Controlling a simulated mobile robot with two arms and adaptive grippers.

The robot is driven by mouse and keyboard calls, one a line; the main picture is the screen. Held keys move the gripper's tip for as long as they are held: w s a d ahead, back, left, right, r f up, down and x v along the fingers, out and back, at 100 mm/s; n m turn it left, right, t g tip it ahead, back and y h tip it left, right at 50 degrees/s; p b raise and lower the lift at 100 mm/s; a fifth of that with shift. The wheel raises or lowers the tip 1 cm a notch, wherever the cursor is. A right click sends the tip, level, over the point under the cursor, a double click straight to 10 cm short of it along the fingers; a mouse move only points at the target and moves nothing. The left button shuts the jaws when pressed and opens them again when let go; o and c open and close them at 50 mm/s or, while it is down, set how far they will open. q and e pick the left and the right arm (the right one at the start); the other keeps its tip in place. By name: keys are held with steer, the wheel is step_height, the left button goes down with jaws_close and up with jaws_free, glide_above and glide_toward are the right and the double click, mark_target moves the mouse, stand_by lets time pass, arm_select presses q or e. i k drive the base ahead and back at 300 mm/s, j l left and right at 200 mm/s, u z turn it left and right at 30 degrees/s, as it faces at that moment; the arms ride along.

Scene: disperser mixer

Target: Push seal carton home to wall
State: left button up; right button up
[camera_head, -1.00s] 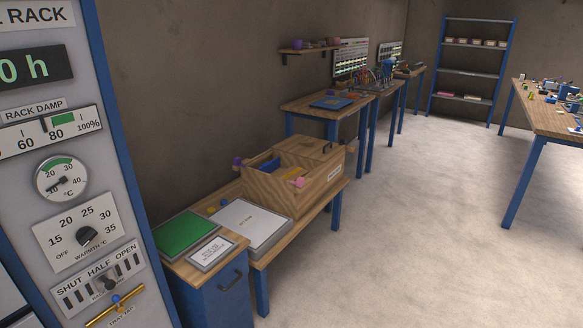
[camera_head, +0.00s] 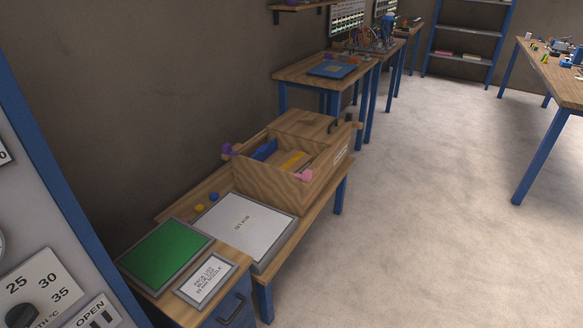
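A wood-coloured open box (camera_head: 262,182), which may be the seal carton, stands on the low wooden bench (camera_head: 284,248) along the wall. I cannot read the label on its right side. Inside it are a blue piece (camera_head: 264,150) and a yellow piece (camera_head: 291,161). A purple piece (camera_head: 228,149) is at its left corner and a pink piece (camera_head: 305,175) at its front right corner. A closed wooden section adjoins its far end. Whether the box touches the wall cannot be told. Neither of my grippers is in view.
A white panel (camera_head: 238,228) lies in front of the box. Nearer are a green panel (camera_head: 166,254) and a small sign (camera_head: 205,280) on a blue cabinet. Floor (camera_head: 420,210) right of the bench is clear.

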mark_target(295, 162)
steer(key=u, duration=0.3)
steer(key=i+l+u, duration=0.2)
steer(key=u, duration=0.2)
steer(key=i+l+u, duration=0.15)
steer(key=u, duration=0.25)
steer(key=i+l+u, duration=0.1)
steer(key=l+u, duration=0.25)
steer(key=l, duration=0.1)
